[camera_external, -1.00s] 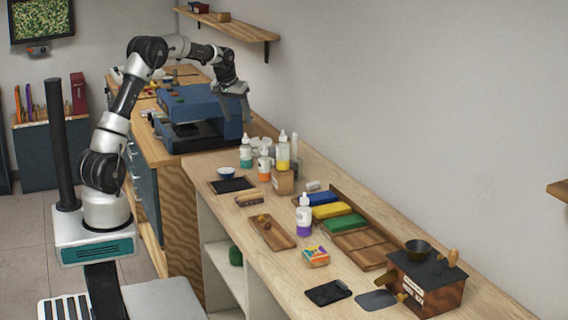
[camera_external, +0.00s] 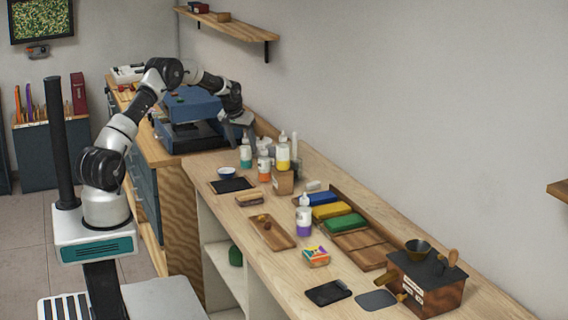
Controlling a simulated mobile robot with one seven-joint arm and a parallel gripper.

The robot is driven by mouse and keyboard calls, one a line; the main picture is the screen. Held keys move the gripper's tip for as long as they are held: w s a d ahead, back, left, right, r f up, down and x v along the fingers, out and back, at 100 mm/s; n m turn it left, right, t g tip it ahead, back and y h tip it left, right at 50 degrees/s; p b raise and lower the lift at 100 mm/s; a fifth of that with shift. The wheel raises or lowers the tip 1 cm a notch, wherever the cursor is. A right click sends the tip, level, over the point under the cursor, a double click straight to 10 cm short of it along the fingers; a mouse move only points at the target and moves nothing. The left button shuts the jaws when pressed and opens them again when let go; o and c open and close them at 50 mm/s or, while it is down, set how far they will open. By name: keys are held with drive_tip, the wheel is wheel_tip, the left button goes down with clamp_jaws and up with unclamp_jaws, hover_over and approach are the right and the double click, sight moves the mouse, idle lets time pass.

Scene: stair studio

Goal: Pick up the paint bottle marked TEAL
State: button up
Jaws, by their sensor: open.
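Several paint bottles with white tops stand upright on the wooden counter (camera_external: 285,247). The bottle with a teal band (camera_external: 246,156) is at the back left of the group. An orange bottle (camera_external: 265,168) and a yellow bottle (camera_external: 283,154) stand to its right, and a purple bottle (camera_external: 304,222) stands nearer the front. The labels are too small to read. My gripper (camera_external: 240,142) points down just behind and above the teal bottle. It is open and looks empty. I cannot tell whether it touches the bottle.
A blue machine (camera_external: 190,112) stands left of my gripper. A cardboard box (camera_external: 283,182) sits close by the yellow bottle. A wooden tray (camera_external: 358,240) with coloured blocks and a brown box (camera_external: 428,285) are further right. The wall runs behind the counter.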

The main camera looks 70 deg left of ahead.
sight(246, 151)
drive_tip(key=x, duration=0.4)
drive_tip(key=shift+w+a+f, duration=0.15)
drive_tip(key=shift+f, duration=0.05)
drive_tip(key=shift+c, duration=0.6)
drive_tip(key=c, duration=1.1)
drive_tip(key=shift+r, duration=0.1)
